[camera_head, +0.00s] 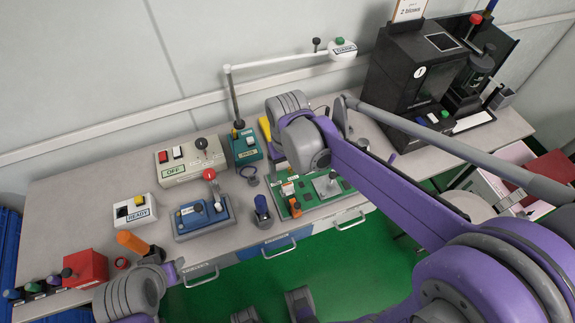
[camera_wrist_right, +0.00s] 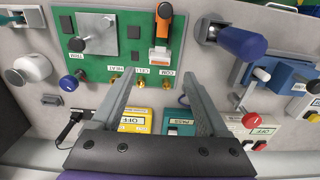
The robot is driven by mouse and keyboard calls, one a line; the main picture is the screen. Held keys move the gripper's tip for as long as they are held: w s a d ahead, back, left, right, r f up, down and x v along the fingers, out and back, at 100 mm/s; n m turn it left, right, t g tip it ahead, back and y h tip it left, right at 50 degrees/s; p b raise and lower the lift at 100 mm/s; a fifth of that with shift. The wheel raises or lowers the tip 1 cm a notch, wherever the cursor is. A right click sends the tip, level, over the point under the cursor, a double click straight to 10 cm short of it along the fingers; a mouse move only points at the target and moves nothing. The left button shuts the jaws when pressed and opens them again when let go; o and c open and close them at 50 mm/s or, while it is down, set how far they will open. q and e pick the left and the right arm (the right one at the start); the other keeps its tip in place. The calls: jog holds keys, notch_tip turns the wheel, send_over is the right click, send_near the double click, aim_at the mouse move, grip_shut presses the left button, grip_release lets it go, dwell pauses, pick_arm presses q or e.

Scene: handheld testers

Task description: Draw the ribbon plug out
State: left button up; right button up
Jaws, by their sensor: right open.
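The green board (camera_head: 310,195) lies near the table's front edge. On it is an orange connector (camera_head: 296,207), which looks like the ribbon plug. In the head view my right arm hides the fingers.
A metal plate with a grey knob (camera_wrist_right: 94,40) sits beside the connector on the board. A blue-handled tool (camera_head: 262,209) stands left of the board. A teal box (camera_head: 245,147) and yellow box (camera_wrist_right: 135,122) lie behind it. A black machine (camera_head: 405,75) stands farther right.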

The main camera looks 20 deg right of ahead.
aim_at(287, 185)
notch_tip(287, 185, down, 8)
jog(key=shift+r+b, duration=0.1)
jog(key=shift+b, duration=0.4)
grip_shut()
dwell(0.5)
